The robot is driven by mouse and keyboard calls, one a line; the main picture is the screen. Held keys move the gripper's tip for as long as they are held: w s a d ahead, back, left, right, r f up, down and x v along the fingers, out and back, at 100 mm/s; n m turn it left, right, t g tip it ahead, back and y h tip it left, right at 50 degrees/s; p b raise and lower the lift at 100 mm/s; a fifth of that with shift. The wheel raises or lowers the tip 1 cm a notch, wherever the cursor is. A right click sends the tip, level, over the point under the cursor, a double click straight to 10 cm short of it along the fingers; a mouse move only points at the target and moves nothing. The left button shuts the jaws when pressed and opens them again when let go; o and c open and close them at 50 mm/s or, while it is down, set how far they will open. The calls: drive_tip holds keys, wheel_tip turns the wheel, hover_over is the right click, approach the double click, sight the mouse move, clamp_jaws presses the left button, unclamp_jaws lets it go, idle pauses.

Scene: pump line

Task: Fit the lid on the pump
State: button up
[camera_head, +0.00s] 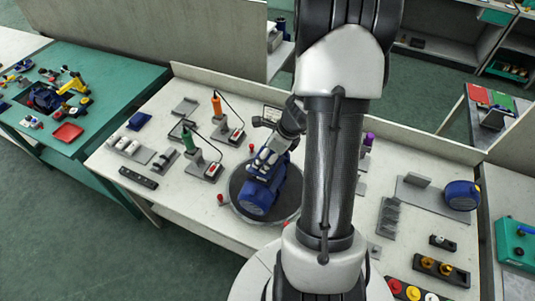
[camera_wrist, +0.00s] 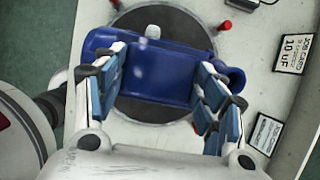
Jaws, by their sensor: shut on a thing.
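The blue pump (camera_head: 257,199) lies on a dark round plate (camera_head: 288,207) with a pale rim, in the middle of the bench. My gripper (camera_head: 270,158) is right over it, its fingers reaching down towards it. In the wrist view my gripper (camera_wrist: 155,85) has a finger at each side of a broad blue piece (camera_wrist: 153,75) and is shut on it. I cannot tell whether this piece is the lid or part of the pump's body, since both would blend in colour. My fingers hide part of it.
Red knobs (camera_wrist: 224,26) stand around the plate. Corded tools with orange (camera_head: 216,104) and green (camera_head: 187,138) handles stand at left. A round blue part (camera_head: 462,195) sits at right. A job card (camera_wrist: 294,53) lies beside the plate. My arm hides the bench's middle right.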

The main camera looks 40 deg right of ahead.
drive_tip(key=shift+f+b, duration=0.9)
drive_tip(key=shift+f, duration=0.15)
drive_tip(key=o, duration=1.2)
drive_tip(key=shift+c, duration=0.2)
drive_tip(key=shift+r, duration=0.1)
drive_tip(key=shift+p+v, duration=2.45)
drive_tip(key=shift+v, duration=0.5)
drive_tip(key=shift+s, duration=0.1)
drive_tip(key=v, duration=1.2)
drive_tip(key=shift+d, duration=0.1)
